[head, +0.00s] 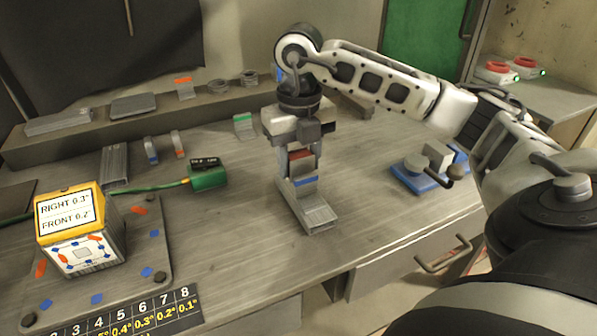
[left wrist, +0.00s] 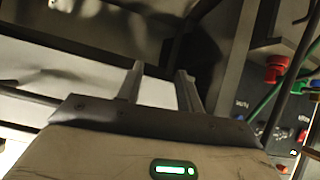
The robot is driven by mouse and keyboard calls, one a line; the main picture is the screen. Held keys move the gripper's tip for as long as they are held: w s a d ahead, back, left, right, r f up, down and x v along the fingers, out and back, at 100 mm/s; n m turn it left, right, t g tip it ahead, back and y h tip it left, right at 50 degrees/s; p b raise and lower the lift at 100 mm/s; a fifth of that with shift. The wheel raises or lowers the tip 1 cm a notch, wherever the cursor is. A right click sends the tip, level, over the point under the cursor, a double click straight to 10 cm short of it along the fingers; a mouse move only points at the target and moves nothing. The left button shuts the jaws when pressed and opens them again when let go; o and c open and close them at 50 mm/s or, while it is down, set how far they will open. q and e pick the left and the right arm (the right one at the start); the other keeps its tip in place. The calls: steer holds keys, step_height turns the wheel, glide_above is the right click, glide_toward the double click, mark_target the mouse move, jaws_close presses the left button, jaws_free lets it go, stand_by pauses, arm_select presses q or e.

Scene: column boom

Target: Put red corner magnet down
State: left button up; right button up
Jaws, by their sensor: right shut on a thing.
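My right gripper (head: 301,163) hangs pointing down over the middle of the bench. It is shut on a small piece with a red band, which I take to be the red corner magnet (head: 300,155); the fingers hide much of it. Directly below is a grey metal angle piece with a blue band (head: 312,212), standing on the bench. I cannot tell whether the held piece touches it. My left gripper (left wrist: 160,80) shows in the left wrist view with its two fingers apart and nothing between them.
A yellow-topped box reading "RIGHT 0.3, FRONT 0.2" (head: 80,228) stands on a marked plate (head: 152,236) at left. A green device (head: 207,175) with a cable lies behind. A blue fixture (head: 416,180) is at right. A raised ledge (head: 60,148) runs along the back.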

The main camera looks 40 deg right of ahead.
mark_target(299, 173)
steer(key=shift+f, duration=1.35)
steer(key=shift+f, duration=0.1)
steer(key=shift+f, duration=0.15)
steer(key=o, duration=1.3)
step_height(299, 173, up, 12)
steer(key=shift+r+p, duration=0.25)
steer(key=shift+p, duration=0.75)
